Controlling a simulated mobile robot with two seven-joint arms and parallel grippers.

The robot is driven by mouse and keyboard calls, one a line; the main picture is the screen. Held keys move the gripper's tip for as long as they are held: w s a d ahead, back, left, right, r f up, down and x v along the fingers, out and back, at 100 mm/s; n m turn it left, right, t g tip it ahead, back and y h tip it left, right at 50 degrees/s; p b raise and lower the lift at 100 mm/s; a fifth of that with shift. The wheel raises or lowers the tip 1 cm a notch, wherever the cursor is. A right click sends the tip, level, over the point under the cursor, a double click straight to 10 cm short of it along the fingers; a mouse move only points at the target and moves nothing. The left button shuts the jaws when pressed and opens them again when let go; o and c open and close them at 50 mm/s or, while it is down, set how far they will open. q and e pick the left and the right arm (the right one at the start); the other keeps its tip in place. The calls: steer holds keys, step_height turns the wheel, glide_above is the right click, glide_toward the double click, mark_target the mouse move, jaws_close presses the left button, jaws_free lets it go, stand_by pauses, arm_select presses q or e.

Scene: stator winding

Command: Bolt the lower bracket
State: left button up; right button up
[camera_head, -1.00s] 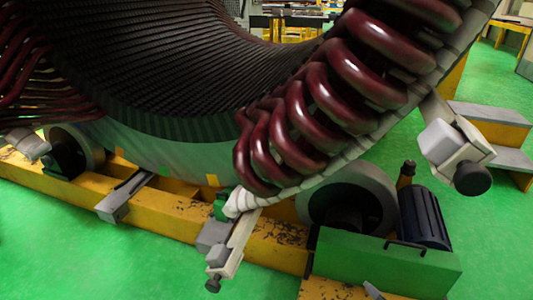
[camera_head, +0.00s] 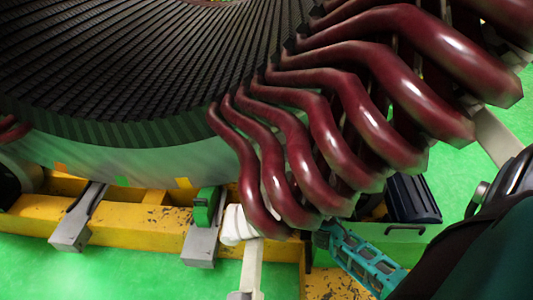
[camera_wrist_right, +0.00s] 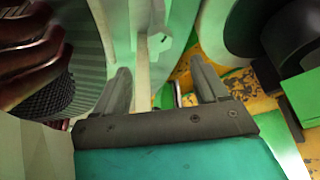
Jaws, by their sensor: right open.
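The lower bracket (camera_head: 251,268) is a pale grey bar running down from the white-wrapped end (camera_head: 238,226) of the winding ring, at the bottom of the head view; its lower end is cut off by the picture edge. My right gripper comes in from the right in the head view, its teal body (camera_head: 362,260) just right of the bracket and below the coils; its fingertips are hidden there. In the right wrist view my right gripper (camera_wrist_right: 163,80) is open, its two grey fingers apart with nothing held between them. I cannot make out a bolt. My left gripper is out of view.
Dark red coils (camera_head: 345,110) hang close above my right gripper. The stator core (camera_head: 150,60) fills the upper left. A yellow beam (camera_head: 125,222) with a grey block (camera_head: 198,246) and green clamp (camera_head: 206,208) lies below. Green floor is free at lower left (camera_head: 40,270).

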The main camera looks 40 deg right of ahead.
steer(key=b+x, duration=0.4)
steer(key=x, duration=0.8)
steer(key=shift+w+d+f, duration=0.1)
steer(key=shift+w+d, duration=0.05)
steer(key=shift+w, duration=0.3)
steer(key=c, duration=1)
steer(key=shift+d+f+b, duration=0.1)
steer(key=shift+f+b, duration=0.1)
steer(key=shift+b, duration=0.7)
steer(key=shift+f+m+t+y+b, duration=0.1)
steer(key=shift+m+t+y+b, duration=0.25)
steer(key=shift+m+b, duration=0.45)
steer(key=shift+m+t+b, duration=0.45)
steer(key=shift+m+b, duration=0.25)
steer(key=shift+m, duration=0.1)
steer(key=shift+r+m+t, duration=0.25)
steer(key=shift+m+t, duration=0.15)
steer(key=shift+m, duration=0.3)
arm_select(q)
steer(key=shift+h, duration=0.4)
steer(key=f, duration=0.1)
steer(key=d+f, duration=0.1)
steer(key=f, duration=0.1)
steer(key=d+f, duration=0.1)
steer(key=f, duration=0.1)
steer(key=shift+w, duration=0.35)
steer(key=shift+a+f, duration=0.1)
arm_select(e)
steer(key=shift+m, duration=0.4)
